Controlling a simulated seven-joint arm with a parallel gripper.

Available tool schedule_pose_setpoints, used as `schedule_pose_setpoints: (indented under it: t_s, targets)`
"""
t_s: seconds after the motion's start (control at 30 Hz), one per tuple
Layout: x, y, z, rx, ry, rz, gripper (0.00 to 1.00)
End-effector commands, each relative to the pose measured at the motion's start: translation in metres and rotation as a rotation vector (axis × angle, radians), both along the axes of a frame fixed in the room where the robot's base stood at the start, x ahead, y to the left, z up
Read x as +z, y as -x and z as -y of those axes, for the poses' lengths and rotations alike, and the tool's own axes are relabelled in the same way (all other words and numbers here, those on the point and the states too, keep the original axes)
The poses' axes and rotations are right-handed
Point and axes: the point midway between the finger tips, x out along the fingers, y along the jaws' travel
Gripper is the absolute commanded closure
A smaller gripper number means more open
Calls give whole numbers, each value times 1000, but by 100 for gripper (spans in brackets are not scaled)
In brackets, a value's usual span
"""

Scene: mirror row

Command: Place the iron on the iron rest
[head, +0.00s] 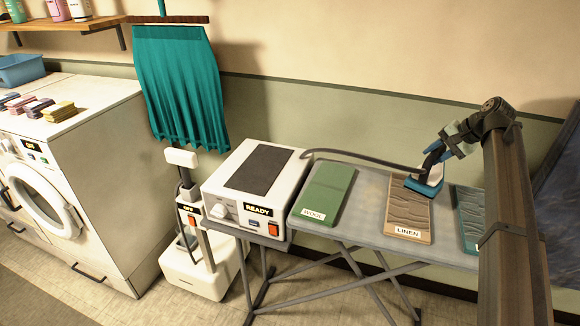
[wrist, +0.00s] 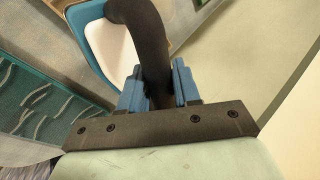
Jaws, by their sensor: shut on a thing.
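The iron (head: 425,184) is blue and white with a dark handle. It is over the far end of the brown linen piece (head: 408,206); I cannot tell whether it touches the cloth. My gripper (head: 437,157) is shut on its handle. In the wrist view the blue fingers of my gripper (wrist: 158,90) sit on both sides of the dark handle (wrist: 142,28), with the iron's white and blue body (wrist: 95,48) behind. A dark flat pad (head: 259,167), which looks like the iron rest, lies bare on top of the white station (head: 226,186) marked READY.
A dark cord (head: 365,160) runs from the station to the iron. A green wool piece (head: 326,194) lies between them on the grey ironing board (head: 372,187). A wrinkled teal piece (head: 468,217) lies right of the linen. A white steamer (head: 200,270) and hanging teal cloth (head: 180,85) stand left.

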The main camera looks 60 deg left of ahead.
Motion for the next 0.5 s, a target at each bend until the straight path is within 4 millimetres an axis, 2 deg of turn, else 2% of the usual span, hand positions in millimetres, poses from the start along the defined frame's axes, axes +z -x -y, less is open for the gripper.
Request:
schedule_pose_setpoints:
  t_s: [0.03,0.1,0.27,0.5]
  targets:
    - [3,10,-19,19,-4,1,100]
    - [5,25,-39,41,-4,1,100]
    - [10,61,-85,90,-3,0,100]
    - [17,121,-149,160,-2,0,100]
